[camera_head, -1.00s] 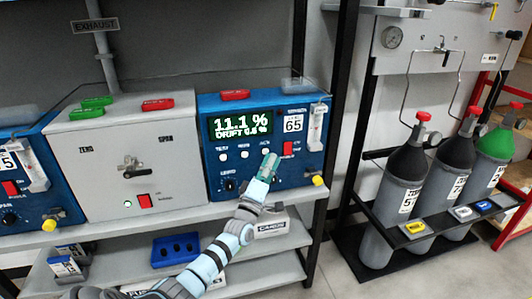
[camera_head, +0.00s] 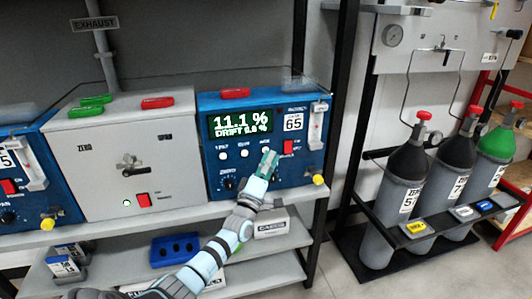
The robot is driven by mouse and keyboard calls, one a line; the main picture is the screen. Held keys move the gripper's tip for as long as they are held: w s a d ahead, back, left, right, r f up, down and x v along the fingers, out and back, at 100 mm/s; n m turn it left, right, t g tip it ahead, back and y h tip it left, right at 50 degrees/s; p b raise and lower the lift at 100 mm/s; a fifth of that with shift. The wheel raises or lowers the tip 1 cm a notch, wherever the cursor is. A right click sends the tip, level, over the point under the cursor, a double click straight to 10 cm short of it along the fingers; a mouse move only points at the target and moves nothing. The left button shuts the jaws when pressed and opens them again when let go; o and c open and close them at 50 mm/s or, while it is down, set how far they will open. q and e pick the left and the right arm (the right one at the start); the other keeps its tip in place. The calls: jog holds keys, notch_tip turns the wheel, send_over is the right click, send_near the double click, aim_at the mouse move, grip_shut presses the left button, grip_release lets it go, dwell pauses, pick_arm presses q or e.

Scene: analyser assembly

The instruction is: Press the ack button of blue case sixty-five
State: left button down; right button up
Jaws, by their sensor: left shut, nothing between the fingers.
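The blue case sixty-five (camera_head: 208,181) stands on the shelf, its label (camera_head: 293,123) reading 65. Its green display (camera_head: 240,124) shows 11.1 % and a drift line. Below the display is a row of white buttons, with one (camera_head: 222,156) at the left and one (camera_head: 244,154) in the middle. The ack button (camera_head: 265,150) is the rightmost, just above my fingertips. My left gripper (camera_head: 268,158) is shut and empty, at the case's front by that button. I cannot tell whether it touches. The right gripper is not in view.
A red switch (camera_head: 288,146) and a yellow knob (camera_head: 318,179) are right of the gripper. A grey case (camera_head: 95,181) stands to the left. Gas cylinders (camera_head: 397,203) stand in a rack at the right. A blue tray (camera_head: 176,249) lies on the lower shelf.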

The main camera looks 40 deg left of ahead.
pick_arm(q)
jog(key=shift+w+a+b, duration=0.2)
jog(key=shift+a+b, duration=0.1)
jog(key=shift+b, duration=0.2)
dwell(0.5)
dwell(0.3)
jog(key=shift+s+d+p, duration=0.5)
jog(key=shift+d+p, duration=0.2)
jog(key=shift+p, duration=0.2)
jog(key=s+d+p, duration=0.1)
jog(key=d+p, duration=0.1)
jog(key=s+d+p, duration=0.1)
jog(key=d+p, duration=0.1)
jog(key=shift+s, duration=0.4)
